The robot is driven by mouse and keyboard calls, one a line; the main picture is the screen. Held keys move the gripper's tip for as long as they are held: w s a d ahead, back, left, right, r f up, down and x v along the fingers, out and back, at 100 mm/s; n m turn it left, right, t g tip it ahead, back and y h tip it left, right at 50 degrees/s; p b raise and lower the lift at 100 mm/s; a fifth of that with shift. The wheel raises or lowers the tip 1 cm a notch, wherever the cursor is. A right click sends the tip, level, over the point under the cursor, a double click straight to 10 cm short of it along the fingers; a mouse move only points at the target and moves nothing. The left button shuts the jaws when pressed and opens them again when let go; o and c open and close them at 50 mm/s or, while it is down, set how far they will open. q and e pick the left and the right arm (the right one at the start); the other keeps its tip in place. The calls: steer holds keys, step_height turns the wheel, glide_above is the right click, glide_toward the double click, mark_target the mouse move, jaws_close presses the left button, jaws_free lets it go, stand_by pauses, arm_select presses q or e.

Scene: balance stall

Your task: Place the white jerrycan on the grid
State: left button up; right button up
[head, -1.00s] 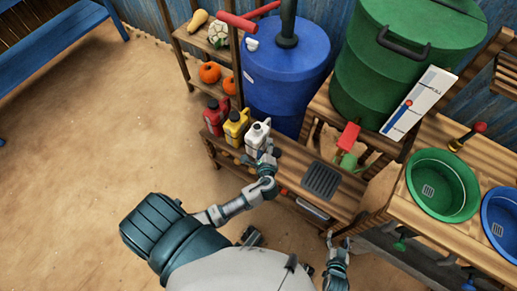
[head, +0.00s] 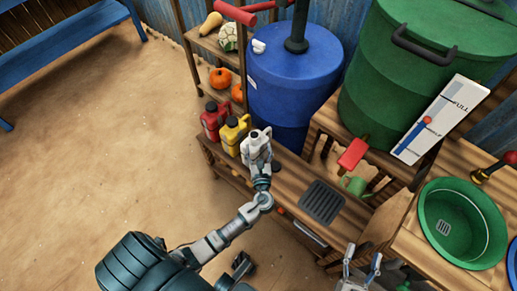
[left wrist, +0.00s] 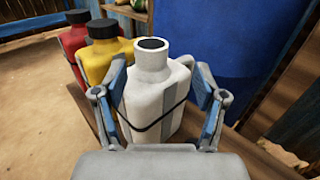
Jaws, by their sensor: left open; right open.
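The white jerrycan (head: 257,144) stands upright on the wooden bench, right of the yellow one. In the left wrist view the white jerrycan (left wrist: 155,95) has an open dark mouth and a black strap line. My left gripper (head: 258,160) is open, with one finger on each side of the jerrycan; its fingers also show in the left wrist view (left wrist: 158,90). Whether they touch it I cannot tell. The grid (head: 322,203) is a dark slatted square on the bench to the right, with nothing on it. My right gripper (head: 362,262) is open and empty near the bottom edge.
A yellow jerrycan (head: 233,134) and a red jerrycan (head: 213,121) stand left of the white one. A blue barrel (head: 285,85) stands behind.

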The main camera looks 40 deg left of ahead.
mark_target(253, 142)
arm_select(q)
steer(key=a, duration=0.1)
steer(key=w+a, duration=0.1)
steer(key=w+a+b, duration=0.1)
steer(key=a, duration=0.1)
steer(key=shift+w+a+f, duration=0.1)
steer(key=shift+w+f, duration=0.05)
steer(key=shift+f, duration=0.2)
steer(key=shift+b+x, duration=0.4)
steer(key=shift+x, duration=0.75)
steer(key=shift+w+r, duration=0.1)
steer(key=shift+w, duration=0.1)
steer(key=shift+d+r, duration=0.25)
steer(key=shift+d, duration=0.1)
steer(key=shift+a, duration=0.1)
steer(key=c, duration=0.5)
steer(key=shift+a+f, duration=0.15)
steer(key=shift+a, duration=0.15)
jaws_close()
arm_select(e)
steer(key=r+t, duration=0.1)
steer(key=s+r+t, duration=0.1)
steer(key=s+a+r+t, duration=0.1)
steer(key=r, duration=0.1)
steer(key=shift+a+t+y, duration=0.1)
steer(key=shift+t+y, duration=0.2)
steer(key=shift+t, duration=0.1)
